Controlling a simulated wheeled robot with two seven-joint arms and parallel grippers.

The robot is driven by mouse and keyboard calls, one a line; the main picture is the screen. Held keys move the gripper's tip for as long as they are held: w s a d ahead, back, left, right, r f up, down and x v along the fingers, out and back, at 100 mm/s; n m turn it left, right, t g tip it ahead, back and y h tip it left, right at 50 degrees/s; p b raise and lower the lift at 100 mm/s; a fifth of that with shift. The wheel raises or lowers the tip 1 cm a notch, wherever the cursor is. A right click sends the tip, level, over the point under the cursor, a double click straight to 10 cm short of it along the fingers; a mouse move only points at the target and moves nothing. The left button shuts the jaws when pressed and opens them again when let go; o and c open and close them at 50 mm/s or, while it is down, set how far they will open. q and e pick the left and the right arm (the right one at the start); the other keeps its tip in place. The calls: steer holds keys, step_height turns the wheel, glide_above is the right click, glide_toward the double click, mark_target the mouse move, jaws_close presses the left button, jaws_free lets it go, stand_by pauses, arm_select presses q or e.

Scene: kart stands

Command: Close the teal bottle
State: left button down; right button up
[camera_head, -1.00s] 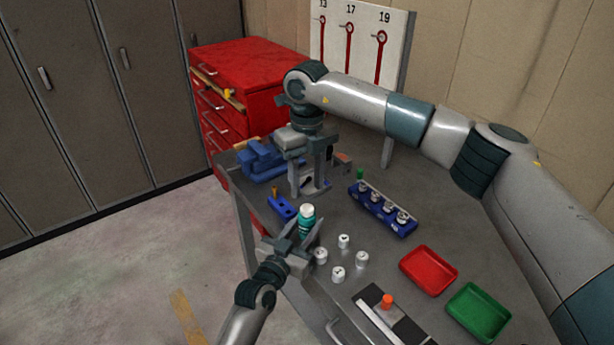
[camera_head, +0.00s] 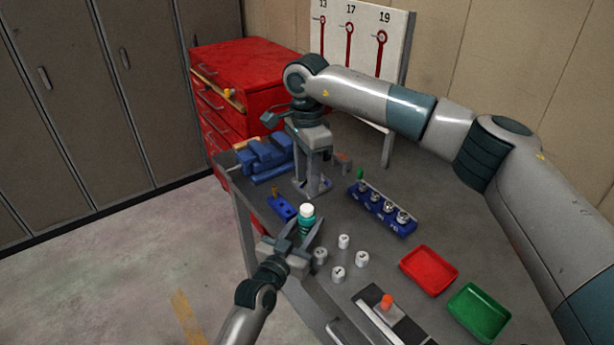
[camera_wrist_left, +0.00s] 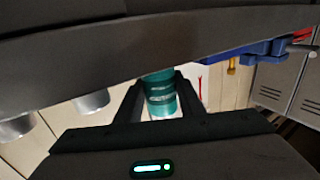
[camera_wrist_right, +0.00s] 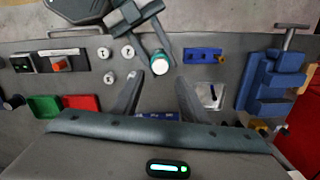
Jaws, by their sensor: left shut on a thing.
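The teal bottle (camera_head: 306,229) stands upright near the table's front left edge. It has a white cap-like top (camera_head: 307,210); whether this is fully seated I cannot tell. My left gripper (camera_head: 304,235) is shut on the bottle's body from the front; the bottle also shows between its fingers in the left wrist view (camera_wrist_left: 161,95). My right gripper (camera_head: 313,188) is open and empty, behind the bottle and apart from it. In the right wrist view, the white top (camera_wrist_right: 160,67) lies just beyond the spread fingers (camera_wrist_right: 158,98).
Several white lidded pieces (camera_head: 344,241) stand right of the bottle. A blue socket rack (camera_head: 382,210), a red tray (camera_head: 429,270) and a green tray (camera_head: 479,312) lie further right.

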mark_target(307, 208)
steer(key=shift+n, duration=1)
steer(key=shift+f, duration=0.1)
steer(key=shift+f, duration=3.85)
jaws_close()
